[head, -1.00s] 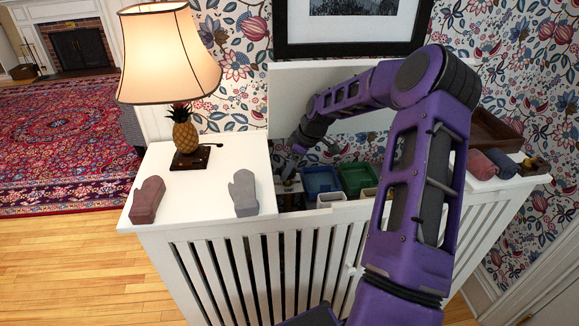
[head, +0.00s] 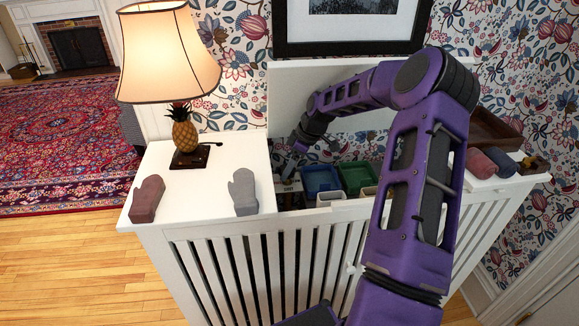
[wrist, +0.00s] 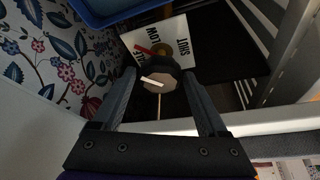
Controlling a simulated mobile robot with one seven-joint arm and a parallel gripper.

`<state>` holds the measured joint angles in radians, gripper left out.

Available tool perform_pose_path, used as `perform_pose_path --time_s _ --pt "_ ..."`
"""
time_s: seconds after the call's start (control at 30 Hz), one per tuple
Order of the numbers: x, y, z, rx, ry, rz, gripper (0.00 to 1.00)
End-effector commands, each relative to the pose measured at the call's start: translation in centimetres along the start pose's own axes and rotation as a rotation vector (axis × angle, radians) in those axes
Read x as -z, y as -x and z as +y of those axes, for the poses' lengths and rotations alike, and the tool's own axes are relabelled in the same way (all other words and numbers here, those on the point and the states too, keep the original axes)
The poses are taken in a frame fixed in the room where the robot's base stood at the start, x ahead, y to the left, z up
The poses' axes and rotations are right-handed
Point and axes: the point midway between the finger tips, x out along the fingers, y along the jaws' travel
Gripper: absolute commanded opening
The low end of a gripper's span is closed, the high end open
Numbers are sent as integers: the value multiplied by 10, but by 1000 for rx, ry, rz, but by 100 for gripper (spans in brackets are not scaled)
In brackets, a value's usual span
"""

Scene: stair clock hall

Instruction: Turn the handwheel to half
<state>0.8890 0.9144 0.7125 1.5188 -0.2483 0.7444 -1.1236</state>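The handwheel (wrist: 160,88) shows in the wrist view as a small dark wheel with a pale many-sided hub and a white mark pointing left. Behind it is a white label plate (wrist: 172,42) reading SHUT and LOW; other lettering is partly hidden by the wheel. A red pointer (wrist: 146,50) lies over the plate. My gripper (wrist: 159,76) is open, with one finger on each side of the wheel. I cannot see clear contact. In the head view my gripper (head: 289,168) reaches down behind the slatted white cover, and the wheel is not discernible there.
Blue (head: 321,180) and green (head: 357,177) bins stand right of my gripper inside the cover. A pineapple lamp (head: 185,132) and two mitts, reddish (head: 147,199) and grey (head: 243,192), are on the white top at left. The slatted front (head: 250,265) borders the recess.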

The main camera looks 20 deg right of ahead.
Motion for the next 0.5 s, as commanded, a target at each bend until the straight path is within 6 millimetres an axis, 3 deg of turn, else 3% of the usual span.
perform_pose_path --time_s 0.27,0.5 --pt "-2 15 1 -2 0 -1 76" --pt "-53 34 1 -3 -6 0 76"
